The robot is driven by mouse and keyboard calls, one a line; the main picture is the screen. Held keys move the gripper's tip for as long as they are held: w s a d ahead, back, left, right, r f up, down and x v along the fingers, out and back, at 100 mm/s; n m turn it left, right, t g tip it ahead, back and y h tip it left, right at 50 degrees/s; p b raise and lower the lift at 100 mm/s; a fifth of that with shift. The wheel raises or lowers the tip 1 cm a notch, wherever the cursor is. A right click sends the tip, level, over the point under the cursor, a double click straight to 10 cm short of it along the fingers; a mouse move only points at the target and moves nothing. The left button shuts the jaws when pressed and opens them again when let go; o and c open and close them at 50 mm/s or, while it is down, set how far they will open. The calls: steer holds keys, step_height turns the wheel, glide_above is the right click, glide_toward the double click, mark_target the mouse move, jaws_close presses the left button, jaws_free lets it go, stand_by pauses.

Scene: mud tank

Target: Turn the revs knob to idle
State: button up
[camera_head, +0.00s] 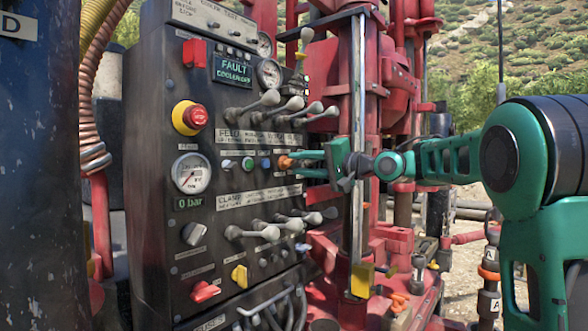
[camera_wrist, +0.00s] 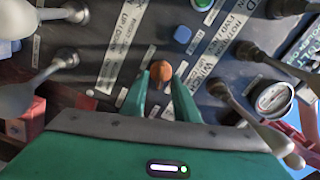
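An orange knob (camera_head: 285,162) sits on the dark control panel (camera_head: 150,215), in the row of small buttons. It also shows in the wrist view (camera_wrist: 160,72). My green gripper (camera_head: 300,162) reaches in from the right, its two fingers on either side of the knob. I cannot read a revs or idle label, so I cannot tell if this is the revs knob. The pointer direction is unclear.
Metal levers stand above (camera_head: 265,102) and below (camera_head: 260,232) the button row, close around my gripper. A red emergency stop (camera_head: 196,117), a gauge (camera_head: 191,174), a grey knob (camera_head: 194,233), a yellow knob (camera_head: 239,275) and a red knob (camera_head: 205,291) are further left.

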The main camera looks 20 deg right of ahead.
steer(key=shift+x, duration=1.2)
jaws_close()
steer(key=shift+d, duration=0.1)
steer(key=shift+f+n, duration=0.1)
steer(key=shift+n, duration=0.3)
steer(key=n, duration=1.2)
steer(key=shift+f+n, duration=0.2)
steer(key=shift+n, duration=0.2)
